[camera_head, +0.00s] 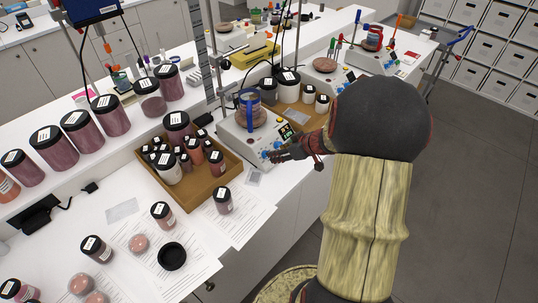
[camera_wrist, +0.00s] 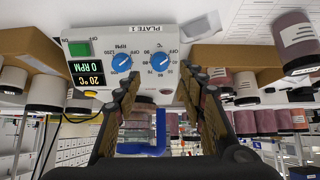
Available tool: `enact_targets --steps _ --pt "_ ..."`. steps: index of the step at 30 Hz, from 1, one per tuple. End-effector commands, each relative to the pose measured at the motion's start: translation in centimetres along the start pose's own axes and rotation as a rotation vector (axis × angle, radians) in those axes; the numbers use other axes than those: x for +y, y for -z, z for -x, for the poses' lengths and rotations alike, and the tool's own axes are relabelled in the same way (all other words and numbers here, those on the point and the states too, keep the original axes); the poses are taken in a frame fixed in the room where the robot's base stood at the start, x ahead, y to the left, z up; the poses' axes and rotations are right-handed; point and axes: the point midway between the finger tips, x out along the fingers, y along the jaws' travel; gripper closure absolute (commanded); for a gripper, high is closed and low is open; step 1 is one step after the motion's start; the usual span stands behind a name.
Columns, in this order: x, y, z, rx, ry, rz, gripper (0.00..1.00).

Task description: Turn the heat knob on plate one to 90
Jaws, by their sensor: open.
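Plate one (camera_head: 236,137) is a pale hot plate on the bench. In the wrist view its front panel (camera_wrist: 141,36) appears upside down, labelled PLATE 1. The blue heat knob (camera_wrist: 160,62), marked °C, lies ahead of and between my spread fingertips. The blue RPM knob (camera_wrist: 122,63) is to its left, close to the left finger. The display (camera_wrist: 86,73) reads 20 °C and 0 RPM. My gripper (camera_wrist: 157,88) is open and empty. In the head view my gripper (camera_head: 279,154) is at the panel's front, partly covering it. The heat knob's exact pointer setting is too small to read.
A wooden tray (camera_head: 211,186) of jars stands left of plate one. More hot plates are farther back.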

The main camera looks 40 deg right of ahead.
Motion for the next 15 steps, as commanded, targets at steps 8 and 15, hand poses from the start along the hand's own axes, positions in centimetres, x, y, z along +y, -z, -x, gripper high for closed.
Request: enact_targets --steps 8,15 --pt "-0.1 -0.1 -4.4 -0.003 0.004 -0.002 0.6" --pt "-0.1 -0.1 -6.5 -0.001 0.002 -0.001 0.6"
